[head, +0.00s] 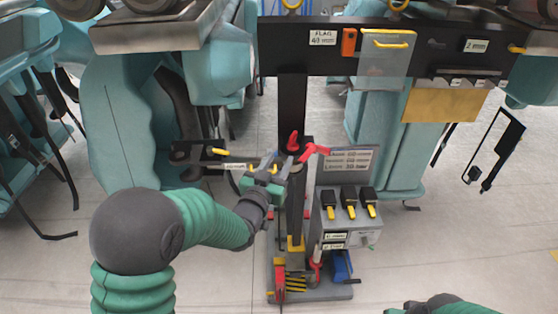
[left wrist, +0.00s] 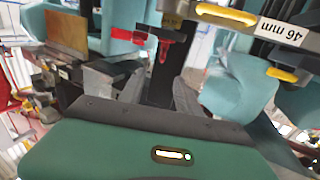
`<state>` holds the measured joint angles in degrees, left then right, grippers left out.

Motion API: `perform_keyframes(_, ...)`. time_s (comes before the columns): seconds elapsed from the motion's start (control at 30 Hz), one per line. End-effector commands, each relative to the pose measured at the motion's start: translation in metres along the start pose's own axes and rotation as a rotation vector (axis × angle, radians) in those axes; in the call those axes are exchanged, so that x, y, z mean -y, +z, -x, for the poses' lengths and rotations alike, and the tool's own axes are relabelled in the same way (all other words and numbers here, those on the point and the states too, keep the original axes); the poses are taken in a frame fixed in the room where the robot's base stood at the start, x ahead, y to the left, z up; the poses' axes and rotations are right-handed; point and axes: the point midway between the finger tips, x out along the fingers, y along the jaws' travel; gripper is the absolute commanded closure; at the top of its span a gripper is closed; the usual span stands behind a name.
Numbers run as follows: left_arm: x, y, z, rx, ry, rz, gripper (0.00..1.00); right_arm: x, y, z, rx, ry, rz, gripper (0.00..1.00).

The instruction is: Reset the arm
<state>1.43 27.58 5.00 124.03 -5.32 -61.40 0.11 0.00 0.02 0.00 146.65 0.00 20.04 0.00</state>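My left gripper (head: 274,164) is beside the black upright post (head: 291,100) of the grey test stand, at about the height of its red parts. A red lever (head: 314,150) and a red knob (head: 293,141) are just right of and above the gripper; a red T-shaped handle shows in the left wrist view (left wrist: 163,39).
A grey box with three black-and-yellow switches (head: 349,202) stands right of the post. Teal seats (head: 118,120) flank the stand. A black crossbar (head: 420,45) with a FLAG label spans above. A gold plate (head: 445,103) hangs at right. Pale floor is open at lower left.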

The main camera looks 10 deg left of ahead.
Motion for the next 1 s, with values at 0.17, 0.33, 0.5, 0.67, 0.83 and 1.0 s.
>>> perform_keyframes(0.17, 0.0, 0.001, 0.001, 0.005, -0.001, 0.0, 0.6, 0.0, 0.0, 0.0, 0.0, 0.0, 0.0, 0.67)
perform_keyframes(0.33, 0.007, 0.039, 0.027, 0.239, -0.024, -0.004, 0.6, 0.0, 0.0, 0.0, 0.0, 0.0, 0.0, 0.67)
perform_keyframes(0.5, 0.018, 0.119, 0.139, 0.769, -0.078, 0.02, 0.6, 0.0, 0.0, 0.0, 0.0, 0.0, 0.0, 0.67)
perform_keyframes(0.67, 0.015, 0.159, 0.252, 1.157, -0.106, 0.065, 0.6, 0.0, 0.0, 0.0, 0.0, 0.0, 0.0, 0.67)
perform_keyframes(0.83, 0.01, 0.169, 0.305, 1.327, -0.112, 0.09, 0.6, 0.0, 0.0, 0.0, 0.0, 0.0, 0.0, 0.67)
perform_keyframes(1.0, 0.009, 0.169, 0.308, 1.34, -0.112, 0.092, 0.6, 0.0, 0.0, 0.0, 0.0, 0.0, 0.0, 0.67)
